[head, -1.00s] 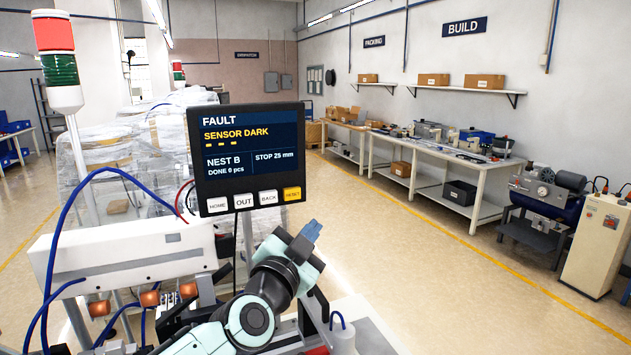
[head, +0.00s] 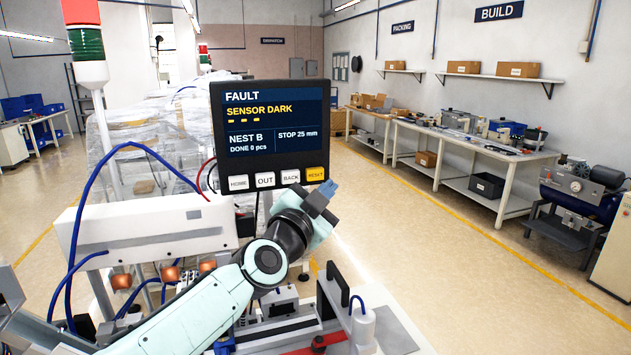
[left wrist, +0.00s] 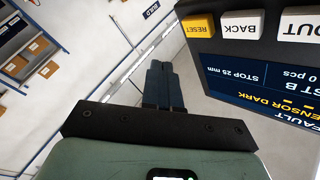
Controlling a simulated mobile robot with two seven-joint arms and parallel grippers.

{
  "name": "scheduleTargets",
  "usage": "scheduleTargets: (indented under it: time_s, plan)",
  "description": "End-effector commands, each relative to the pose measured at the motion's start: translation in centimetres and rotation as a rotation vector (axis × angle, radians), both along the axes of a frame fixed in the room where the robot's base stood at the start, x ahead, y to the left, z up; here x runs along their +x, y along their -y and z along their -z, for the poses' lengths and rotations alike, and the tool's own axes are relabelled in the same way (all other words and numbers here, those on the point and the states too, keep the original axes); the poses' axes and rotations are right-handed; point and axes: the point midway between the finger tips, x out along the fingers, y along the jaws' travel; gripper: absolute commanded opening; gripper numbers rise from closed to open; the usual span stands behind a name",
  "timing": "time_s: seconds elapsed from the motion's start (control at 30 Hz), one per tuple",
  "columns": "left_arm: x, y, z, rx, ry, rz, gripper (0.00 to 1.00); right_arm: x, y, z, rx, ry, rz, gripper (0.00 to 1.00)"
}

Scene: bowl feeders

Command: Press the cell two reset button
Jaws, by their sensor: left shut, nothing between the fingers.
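A dark control panel (head: 270,95) stands upright and reads FAULT, SENSOR DARK, NEST B. A row of buttons runs along its lower edge. The yellow RESET button (head: 315,174) is at the right end, beside the white BACK button (head: 290,177). My left gripper (head: 329,188) is shut and empty, with its blue fingertips just below and to the right of the RESET button. In the left wrist view the panel is upside down at upper right. The RESET button (left wrist: 198,26) lies beyond and right of the shut fingertips (left wrist: 161,66), apart from them. My right gripper is not in view.
A red and green signal tower (head: 84,45) stands left of the panel. A white feeder housing (head: 150,232) with blue cables is at lower left. A long workbench (head: 470,150) runs along the right wall. The floor between is clear.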

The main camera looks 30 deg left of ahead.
Motion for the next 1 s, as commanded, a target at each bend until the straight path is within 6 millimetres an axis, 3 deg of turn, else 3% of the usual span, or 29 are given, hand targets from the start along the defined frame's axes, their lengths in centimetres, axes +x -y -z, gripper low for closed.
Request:
scheduleTargets:
  time_s: [0.4, 1.0]
  plan:
    - [2.7, -3.2, 0.0, 0.0, 0.001, 0.001, 0.0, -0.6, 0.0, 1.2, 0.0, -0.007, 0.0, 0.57]
    - [2.9, -3.3, 0.0, 0.001, 0.0, 0.0, 0.0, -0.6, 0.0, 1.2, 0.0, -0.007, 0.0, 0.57]
